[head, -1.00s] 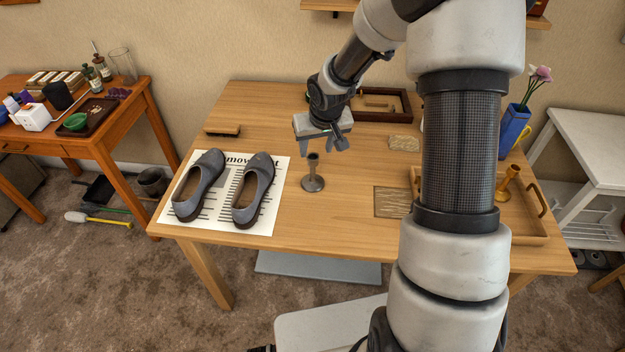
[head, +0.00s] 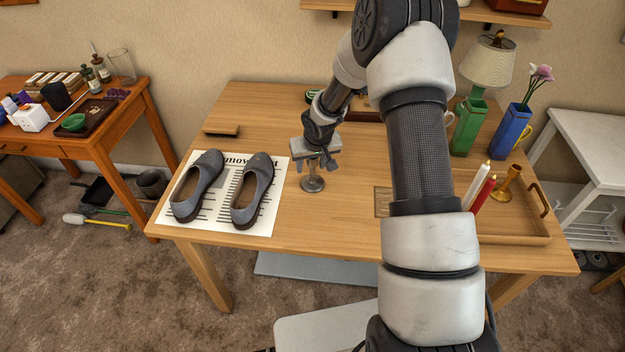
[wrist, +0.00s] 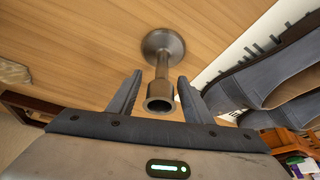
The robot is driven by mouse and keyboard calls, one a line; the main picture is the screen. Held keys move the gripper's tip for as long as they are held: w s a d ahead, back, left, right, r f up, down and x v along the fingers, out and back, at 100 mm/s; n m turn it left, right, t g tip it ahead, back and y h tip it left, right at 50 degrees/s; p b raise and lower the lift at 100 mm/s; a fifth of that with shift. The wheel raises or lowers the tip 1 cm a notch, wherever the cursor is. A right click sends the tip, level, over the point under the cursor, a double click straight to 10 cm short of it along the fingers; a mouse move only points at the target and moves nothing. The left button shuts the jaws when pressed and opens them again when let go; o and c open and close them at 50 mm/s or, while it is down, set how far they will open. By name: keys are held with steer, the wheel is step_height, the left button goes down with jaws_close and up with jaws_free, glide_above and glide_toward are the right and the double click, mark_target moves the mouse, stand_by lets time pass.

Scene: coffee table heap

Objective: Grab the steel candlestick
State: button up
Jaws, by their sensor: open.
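The steel candlestick (head: 313,184) stands upright on the wooden table, right of the pair of grey shoes. In the head view its round base shows and its upper part is partly hidden by my gripper (head: 316,158). In the wrist view the candlestick (wrist: 162,70) shows whole, with its round base, thin stem and open cup. My gripper (wrist: 154,95) is open, with one finger on each side of the candlestick's upper part. A gap shows between each finger and the metal, and nothing is held.
Grey shoes (head: 253,190) lie on a printed white sheet (head: 215,222) to the left. A wooden tray (head: 520,232) with a brass candlestick (head: 508,184) is at the right, by a red candle (head: 484,193). A brush (head: 221,130) lies at the back left.

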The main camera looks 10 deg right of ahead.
jaws_close()
steer(key=shift+r, duration=0.15)
